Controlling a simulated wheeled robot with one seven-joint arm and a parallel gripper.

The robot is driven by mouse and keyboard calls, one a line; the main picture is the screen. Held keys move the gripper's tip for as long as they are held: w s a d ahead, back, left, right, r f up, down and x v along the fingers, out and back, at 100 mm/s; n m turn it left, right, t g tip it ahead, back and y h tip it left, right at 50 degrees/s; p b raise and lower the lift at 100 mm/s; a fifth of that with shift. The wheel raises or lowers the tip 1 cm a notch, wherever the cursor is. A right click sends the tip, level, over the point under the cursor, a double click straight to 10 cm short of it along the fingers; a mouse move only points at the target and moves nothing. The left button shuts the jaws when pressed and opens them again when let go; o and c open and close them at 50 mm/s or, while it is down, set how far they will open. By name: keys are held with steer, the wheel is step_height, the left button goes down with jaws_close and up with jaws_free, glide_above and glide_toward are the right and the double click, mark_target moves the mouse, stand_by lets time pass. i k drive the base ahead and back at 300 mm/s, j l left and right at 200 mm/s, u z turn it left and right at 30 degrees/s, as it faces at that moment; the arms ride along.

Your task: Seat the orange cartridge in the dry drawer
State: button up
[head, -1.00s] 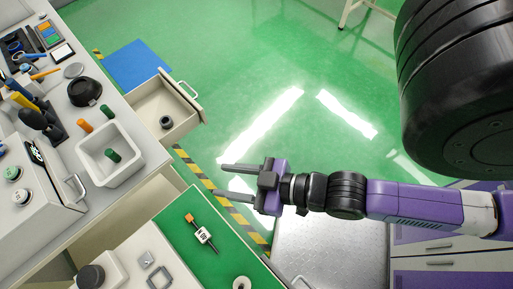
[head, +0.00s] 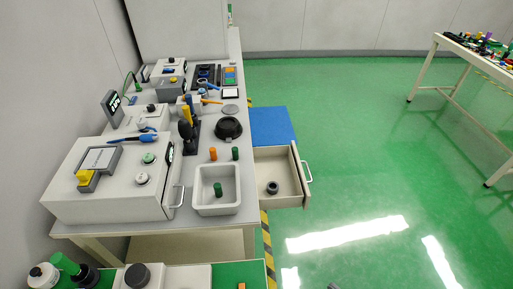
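An orange cylinder (head: 213,153), which looks like the orange cartridge, stands upright on the grey bench behind a white tray (head: 203,211). A green cylinder (head: 235,153) stands to its right, and another green cylinder (head: 217,189) stands in the tray. An open drawer (head: 289,203) juts from the bench's right side, with a dark ring (head: 272,187) inside; I see no label marking it dry. Only a small dark tip, seemingly of my gripper (head: 333,286), shows at the bottom edge, well apart from the cartridge. Its opening is hidden.
A white box (head: 110,190) with knobs and a handle stands left of the tray. A black round dish (head: 228,128) and a dark tool holder (head: 191,138) stand behind the cylinders. A green-topped surface (head: 225,275) is in front.

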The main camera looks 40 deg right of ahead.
mark_target(281, 183)
steer(key=k+l+z, duration=0.15)
steer(key=k+l, duration=1.3)
steer(key=l+u, duration=0.1)
steer(key=u, duration=0.15)
steer(key=i+l+u, duration=0.15)
steer(key=u, duration=0.2)
steer(key=i+l+u, duration=0.15)
steer(key=u, duration=0.25)
steer(key=l+u, duration=0.35)
steer(key=i+l+u, duration=0.15)
steer(key=l, duration=0.45)
steer(key=i+l+u, duration=0.15)
steer(key=l, duration=0.5)
steer(key=i+l+u, duration=0.15)
steer(key=l, duration=0.5)
steer(key=l+u, duration=0.15)
steer(key=l, duration=0.45)
steer(key=i+l, duration=0.1)
steer(key=l, duration=1.05)
